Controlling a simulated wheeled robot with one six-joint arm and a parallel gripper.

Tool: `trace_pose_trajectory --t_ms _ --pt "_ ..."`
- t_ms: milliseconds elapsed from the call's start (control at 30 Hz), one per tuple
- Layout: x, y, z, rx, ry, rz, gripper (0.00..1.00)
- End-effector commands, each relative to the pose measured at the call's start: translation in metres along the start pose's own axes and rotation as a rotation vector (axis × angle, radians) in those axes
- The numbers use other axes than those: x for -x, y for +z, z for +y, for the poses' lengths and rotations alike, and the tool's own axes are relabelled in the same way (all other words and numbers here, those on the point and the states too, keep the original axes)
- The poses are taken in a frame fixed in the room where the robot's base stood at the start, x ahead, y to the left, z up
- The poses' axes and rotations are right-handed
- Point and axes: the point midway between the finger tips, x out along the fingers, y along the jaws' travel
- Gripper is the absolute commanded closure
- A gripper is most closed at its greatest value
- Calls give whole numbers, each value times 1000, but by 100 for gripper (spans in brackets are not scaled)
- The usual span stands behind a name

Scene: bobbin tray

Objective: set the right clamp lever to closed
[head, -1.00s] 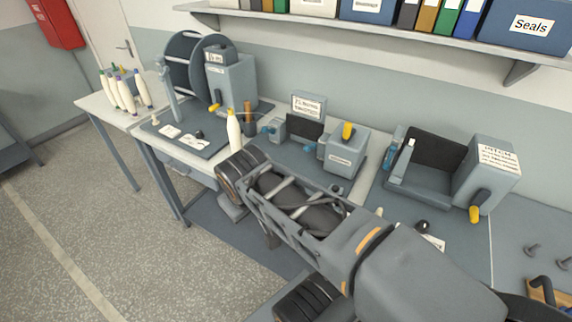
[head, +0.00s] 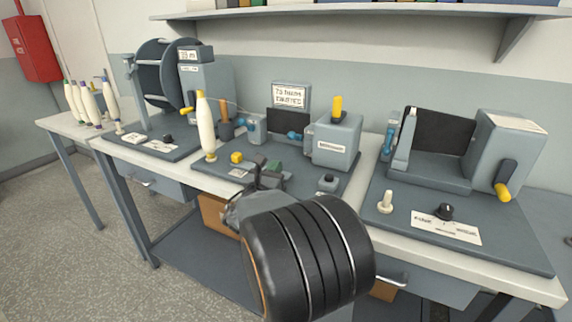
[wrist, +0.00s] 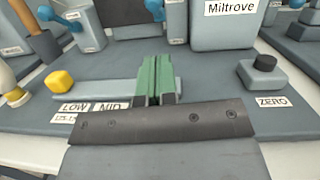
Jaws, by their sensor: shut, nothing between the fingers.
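The middle machine has a blue-knobbed clamp part on each side of its dark panel. The right blue-knobbed part (head: 294,135), beside the grey box, seems to be the right clamp lever; its setting is hard to read. It shows at the top of the wrist view (wrist: 155,6). The left blue-knobbed part (head: 250,122) also shows in the wrist view (wrist: 73,17). My gripper (head: 270,168) is over the front of this machine's base, short of both clamps. Its green fingertips (wrist: 156,75) are together and empty.
A grey box (head: 337,140) with an upright yellow lever (head: 337,107) stands to the right. A black button (head: 328,182) sits before it. A yellow slider knob (head: 237,157) and cream bobbin (head: 205,125) are to the left. Another machine (head: 435,185) stands at right.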

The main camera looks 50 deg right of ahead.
Motion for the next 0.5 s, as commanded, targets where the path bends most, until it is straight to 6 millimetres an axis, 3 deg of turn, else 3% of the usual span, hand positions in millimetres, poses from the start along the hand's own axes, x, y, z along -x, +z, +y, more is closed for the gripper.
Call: trace_pose_trajectory --t_ms 167,500 --pt "-18 -4 4 35 17 -21 100" --pt "-71 -2 5 33 18 -20 100"
